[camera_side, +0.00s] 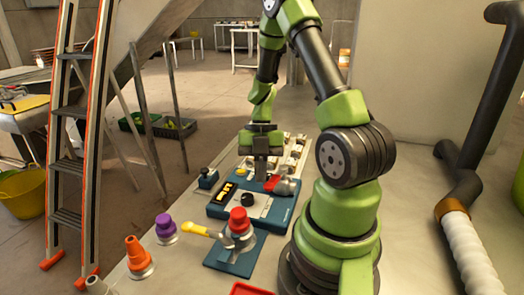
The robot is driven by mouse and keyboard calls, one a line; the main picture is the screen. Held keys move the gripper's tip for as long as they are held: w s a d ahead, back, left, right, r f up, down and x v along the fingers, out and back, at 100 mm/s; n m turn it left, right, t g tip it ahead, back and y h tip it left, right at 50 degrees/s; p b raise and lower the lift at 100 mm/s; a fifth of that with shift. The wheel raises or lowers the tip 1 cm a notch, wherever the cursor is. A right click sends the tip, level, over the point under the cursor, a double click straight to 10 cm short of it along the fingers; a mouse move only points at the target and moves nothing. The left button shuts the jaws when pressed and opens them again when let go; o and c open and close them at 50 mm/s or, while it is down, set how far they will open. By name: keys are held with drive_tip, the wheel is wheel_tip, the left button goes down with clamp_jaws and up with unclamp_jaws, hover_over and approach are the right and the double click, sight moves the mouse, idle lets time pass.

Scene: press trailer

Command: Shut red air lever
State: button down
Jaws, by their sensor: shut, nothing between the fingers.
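The red lever (273,183) sits at the far right part of the blue control panel (222,211), beside a metal fitting. My gripper (261,174) is shut and empty, pointing down just left of the red lever. I cannot tell whether it touches the lever. The fingertips are small here, and the lever's exact angle is hard to make out.
A red knob (239,221) on a metal valve with a yellow handle (196,230) stands in front of the panel. A purple knob (164,225) and an orange cone (135,252) stand on the bench at left. Several metal fittings (293,150) sit behind the panel.

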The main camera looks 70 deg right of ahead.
drive_tip(key=shift+s+a+n+g, duration=0.15)
drive_tip(key=shift+s+n+g, duration=0.2)
drive_tip(key=shift+n, duration=0.35)
drive_tip(key=w, duration=0.2)
drive_tip(key=w+r, duration=0.1)
drive_tip(key=w, duration=0.1)
drive_tip(key=shift+w, duration=0.3)
drive_tip(key=w+r, duration=0.3)
drive_tip(key=r, duration=0.5)
drive_tip(key=shift+r, duration=0.2)
